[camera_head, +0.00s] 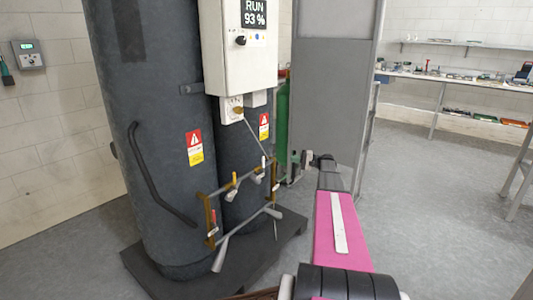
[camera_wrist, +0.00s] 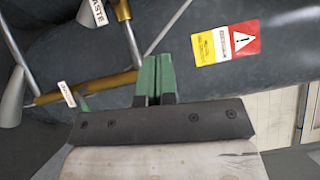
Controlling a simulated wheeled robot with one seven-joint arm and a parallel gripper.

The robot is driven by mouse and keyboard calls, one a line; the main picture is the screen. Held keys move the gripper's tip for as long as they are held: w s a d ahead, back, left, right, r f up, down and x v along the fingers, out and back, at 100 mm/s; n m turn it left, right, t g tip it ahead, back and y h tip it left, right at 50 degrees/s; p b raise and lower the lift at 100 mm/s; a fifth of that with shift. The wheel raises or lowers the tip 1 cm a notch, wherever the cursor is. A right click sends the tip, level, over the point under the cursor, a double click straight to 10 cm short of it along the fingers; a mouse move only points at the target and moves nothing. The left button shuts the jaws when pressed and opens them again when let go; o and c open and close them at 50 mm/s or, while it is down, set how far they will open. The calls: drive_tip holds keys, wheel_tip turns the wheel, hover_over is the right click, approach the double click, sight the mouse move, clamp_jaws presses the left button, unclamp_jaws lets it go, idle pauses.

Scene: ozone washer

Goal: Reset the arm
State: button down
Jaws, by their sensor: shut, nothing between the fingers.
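My gripper (camera_wrist: 154,78) shows in the wrist view with its green fingers shut together and nothing between them. The fingers are in front of the dark grey tank of the washer, right of a brass pipe (camera_wrist: 88,87) with a white tag (camera_wrist: 66,94). I cannot tell the gap to the pipe or tank. In the head view my pink arm (camera_head: 338,235) reaches forward from the bottom, its far end close to the right side of the valve piping (camera_head: 232,184). The fingers are hard to make out there.
Two dark tanks (camera_head: 150,120) stand on a dark base, with a control box (camera_head: 236,65) reading "RUN 93 %". A green cylinder (camera_head: 283,120) and a grey panel (camera_head: 333,90) stand behind the arm. A workbench (camera_head: 460,84) is at the back right. Open floor lies at right.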

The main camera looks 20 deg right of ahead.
drive_tip(key=s+a+f+g+h, duration=0.25)
drive_tip(key=s+a+f, duration=0.35)
drive_tip(key=a, duration=0.4)
drive_tip(key=s+a+f+g+h, duration=0.2)
drive_tip(key=s+a+f+h, duration=0.2)
drive_tip(key=s+a, duration=0.6)
drive_tip(key=s+a+f+n+h, duration=0.1)
drive_tip(key=s+a+h, duration=0.1)
drive_tip(key=s, duration=0.4)
drive_tip(key=s+a+f+n+g+h, duration=0.1)
drive_tip(key=s+a+n+h, duration=0.1)
drive_tip(key=s+h, duration=0.3)
drive_tip(key=s+a+f+n+h, duration=0.1)
drive_tip(key=s+a+h, duration=0.3)
drive_tip(key=s, duration=0.5)
drive_tip(key=shift+s+f+n+g, duration=0.15)
drive_tip(key=shift+f+n+g, duration=0.2)
drive_tip(key=shift+n, duration=0.15)
